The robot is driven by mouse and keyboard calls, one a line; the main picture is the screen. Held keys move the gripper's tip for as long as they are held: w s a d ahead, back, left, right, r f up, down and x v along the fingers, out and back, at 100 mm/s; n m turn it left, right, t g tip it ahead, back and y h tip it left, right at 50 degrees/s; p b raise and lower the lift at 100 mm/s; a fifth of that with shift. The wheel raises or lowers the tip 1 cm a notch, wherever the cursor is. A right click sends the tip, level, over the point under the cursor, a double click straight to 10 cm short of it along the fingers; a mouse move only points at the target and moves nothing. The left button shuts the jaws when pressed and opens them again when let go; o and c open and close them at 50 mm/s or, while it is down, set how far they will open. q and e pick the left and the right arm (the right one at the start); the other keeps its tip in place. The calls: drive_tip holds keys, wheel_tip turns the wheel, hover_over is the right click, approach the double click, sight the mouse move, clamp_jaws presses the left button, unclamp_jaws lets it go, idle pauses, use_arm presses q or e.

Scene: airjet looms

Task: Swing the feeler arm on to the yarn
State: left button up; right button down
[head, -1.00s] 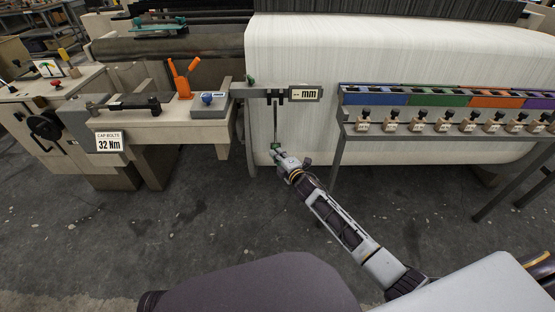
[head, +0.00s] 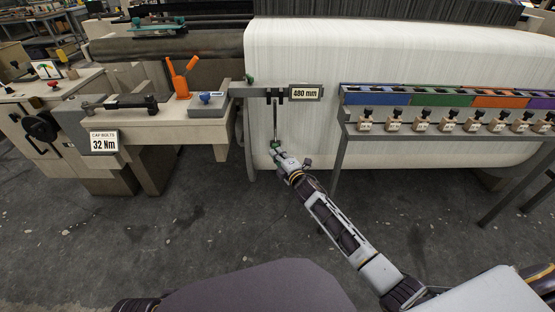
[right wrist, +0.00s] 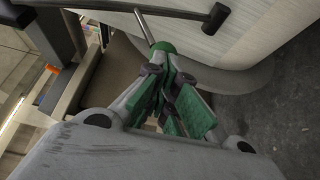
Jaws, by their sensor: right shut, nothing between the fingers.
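The feeler arm (head: 275,118) is a thin dark rod hanging from a grey bracket in front of the white yarn beam (head: 370,60). In the right wrist view, a pale rod (right wrist: 142,26) ends in a green knob (right wrist: 163,47), and a dark bar with a black end (right wrist: 216,17) reaches the yarn surface (right wrist: 255,30); I cannot tell whether it presses on it. The display (head: 305,93) reads 480 mm. My right gripper (head: 276,151) is shut and empty, its green-padded fingertips (right wrist: 168,62) right at the knob, touching or nearly so. My left gripper is not in view.
A rack of coloured bins (head: 430,97) with several small knobbed blocks stands right of my right arm. A bench with an orange lever (head: 181,78) and a 32 Nm sign (head: 104,142) is at the left. The grey floor (head: 210,215) between is clear.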

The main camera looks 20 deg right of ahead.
drive_tip(key=shift+w+d+r, duration=0.2)
drive_tip(key=shift+d, duration=0.05)
drive_tip(key=shift+d, duration=0.1)
idle(0.7)
